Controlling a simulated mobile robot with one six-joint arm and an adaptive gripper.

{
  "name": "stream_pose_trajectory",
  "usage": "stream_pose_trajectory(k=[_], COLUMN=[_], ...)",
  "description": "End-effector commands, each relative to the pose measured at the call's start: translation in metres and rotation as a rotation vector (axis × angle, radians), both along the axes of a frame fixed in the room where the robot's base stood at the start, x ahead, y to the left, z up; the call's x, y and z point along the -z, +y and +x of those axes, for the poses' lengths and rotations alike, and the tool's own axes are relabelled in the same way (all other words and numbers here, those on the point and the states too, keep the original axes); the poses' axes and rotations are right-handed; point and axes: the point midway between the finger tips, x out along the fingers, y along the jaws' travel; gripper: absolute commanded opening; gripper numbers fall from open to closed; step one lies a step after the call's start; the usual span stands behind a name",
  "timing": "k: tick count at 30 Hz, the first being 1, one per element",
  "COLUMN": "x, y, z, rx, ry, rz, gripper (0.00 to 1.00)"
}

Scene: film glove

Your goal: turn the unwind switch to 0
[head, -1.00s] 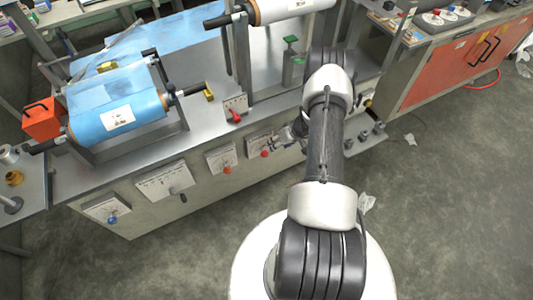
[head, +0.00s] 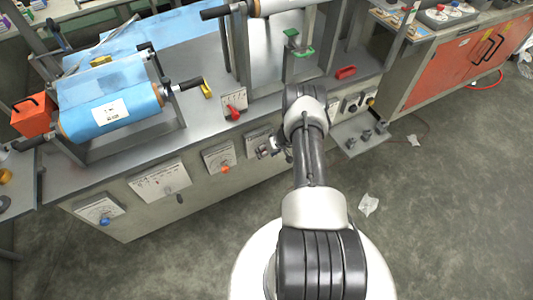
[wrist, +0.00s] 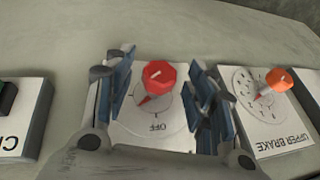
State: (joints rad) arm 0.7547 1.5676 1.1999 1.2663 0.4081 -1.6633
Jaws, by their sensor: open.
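A red knob (wrist: 158,76) with a pointer stands on a white plate (wrist: 160,125) whose readable word, upside down, is OFF. The rest of this plate's lettering is hidden, so I cannot read the name of the switch. My gripper (wrist: 163,86) is open, with blue-grey fingers on either side of the red knob and gaps showing between. In the head view my gripper (head: 269,148) is at the machine's front panel and covers the knob; part of its white plate (head: 256,136) shows.
An orange knob (wrist: 279,79) on a plate marked UPPER BRAKE (wrist: 283,140) is close to the right finger. Another plate (wrist: 22,140) lies at the left.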

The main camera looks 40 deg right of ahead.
Motion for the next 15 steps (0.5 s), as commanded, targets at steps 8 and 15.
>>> stream_pose_trajectory(k=[8,15], x=[-0.0005,-0.0005], y=[0.0000,0.0000], z=[-0.0002,-0.0002], rx=[0.000,0.000], ry=[0.000,0.000], rz=[0.000,0.000], gripper=[0.40,0.23])
